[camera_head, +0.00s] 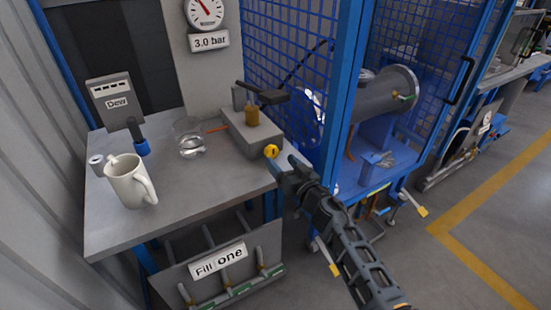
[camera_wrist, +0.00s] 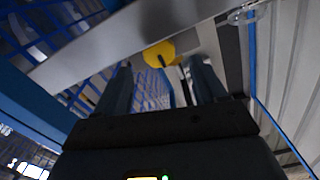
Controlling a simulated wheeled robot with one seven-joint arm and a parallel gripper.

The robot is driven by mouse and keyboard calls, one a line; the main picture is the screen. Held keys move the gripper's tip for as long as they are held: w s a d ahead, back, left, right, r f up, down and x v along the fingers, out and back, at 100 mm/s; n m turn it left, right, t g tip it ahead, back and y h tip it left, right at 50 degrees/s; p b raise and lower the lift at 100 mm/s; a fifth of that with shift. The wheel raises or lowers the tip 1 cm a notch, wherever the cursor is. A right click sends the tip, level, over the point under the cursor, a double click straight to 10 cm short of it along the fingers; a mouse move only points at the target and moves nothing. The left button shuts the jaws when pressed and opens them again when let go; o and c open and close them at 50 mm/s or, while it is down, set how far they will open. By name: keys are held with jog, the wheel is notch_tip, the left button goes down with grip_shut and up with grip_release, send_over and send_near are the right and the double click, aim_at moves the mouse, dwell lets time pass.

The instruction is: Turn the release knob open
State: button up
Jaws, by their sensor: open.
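A round yellow knob (camera_head: 271,151) with a small dark mark sits on the front of a grey box (camera_head: 240,130) at the right end of the bench. My gripper (camera_head: 285,170) is just right of and below the knob in the head view, with its fingers pointing toward it. In the wrist view the knob (camera_wrist: 158,53) shows just beyond the fingertips, roughly between the two fingers. My gripper (camera_wrist: 160,78) is open and empty there, and I see no contact with the knob.
The grey bench (camera_head: 185,212) holds a white mug (camera_head: 128,182), a clear glass (camera_head: 188,138) and a "Dew" meter (camera_head: 113,100). A gauge (camera_head: 204,14) reads above a "3.0 bar" sign. A blue mesh cage (camera_head: 290,50) encloses a flanged cylinder (camera_head: 385,95).

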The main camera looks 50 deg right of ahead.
aim_at(274, 153)
jog(key=shift+b+x, duration=0.3)
jog(key=shift+x, duration=1.55)
jog(key=shift+c, duration=0.5)
jog(key=c, duration=1)
jog(key=shift+o, duration=0.2)
